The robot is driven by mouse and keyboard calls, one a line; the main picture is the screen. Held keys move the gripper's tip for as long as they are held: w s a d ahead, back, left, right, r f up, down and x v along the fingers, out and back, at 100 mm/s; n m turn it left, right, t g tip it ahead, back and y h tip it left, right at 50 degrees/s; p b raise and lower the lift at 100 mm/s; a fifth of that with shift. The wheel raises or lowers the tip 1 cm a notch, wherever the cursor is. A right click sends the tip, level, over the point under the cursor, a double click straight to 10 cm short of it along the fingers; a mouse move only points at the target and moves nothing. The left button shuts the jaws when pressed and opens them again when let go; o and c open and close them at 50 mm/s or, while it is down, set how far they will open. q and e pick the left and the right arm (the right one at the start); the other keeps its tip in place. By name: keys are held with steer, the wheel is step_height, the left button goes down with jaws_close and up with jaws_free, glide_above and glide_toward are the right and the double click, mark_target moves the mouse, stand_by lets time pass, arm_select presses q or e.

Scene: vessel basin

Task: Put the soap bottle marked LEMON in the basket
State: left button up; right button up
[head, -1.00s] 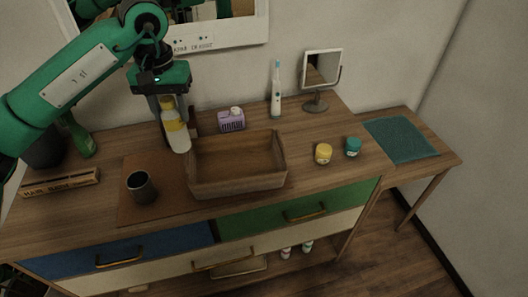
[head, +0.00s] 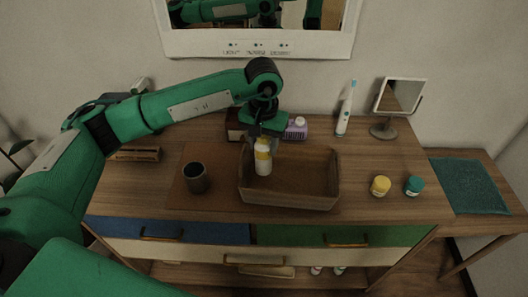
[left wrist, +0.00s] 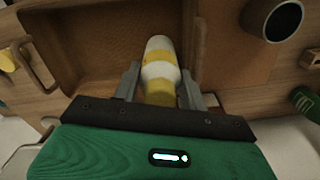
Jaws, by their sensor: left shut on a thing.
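The soap bottle (head: 263,158) is white with a yellow band. It also shows in the left wrist view (left wrist: 160,68). I cannot read its marking. My left gripper (head: 265,138) is shut on its upper end and holds it nearly upright, just inside the left wall of the wooden basket (head: 290,200). In the left wrist view the bottle sits between my fingers, with the basket floor behind it. I cannot tell whether it touches that floor. The rest of the basket looks empty. My right gripper is not in view.
A dark mug (head: 195,178) stands left of the basket on a brown mat (head: 215,205). A purple bottle (head: 296,130) is behind the basket, with a toothbrush (head: 345,110) and mirror (head: 400,98) to its right. Yellow (head: 380,186) and teal (head: 414,186) jars stand right.

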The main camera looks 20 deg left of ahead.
mark_target(263, 157)
arm_select(q)
steer(key=shift+f, duration=0.55)
step_height(263, 157, down, 3)
steer(key=shift+f+p, duration=0.2)
steer(key=shift+p, duration=0.4)
steer(key=shift+f, duration=0.25)
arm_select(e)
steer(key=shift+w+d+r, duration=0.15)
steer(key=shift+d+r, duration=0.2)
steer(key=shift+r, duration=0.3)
arm_select(q)
steer(key=shift+f+b, duration=0.15)
steer(key=shift+b, duration=0.2)
steer(key=o, duration=1.1)
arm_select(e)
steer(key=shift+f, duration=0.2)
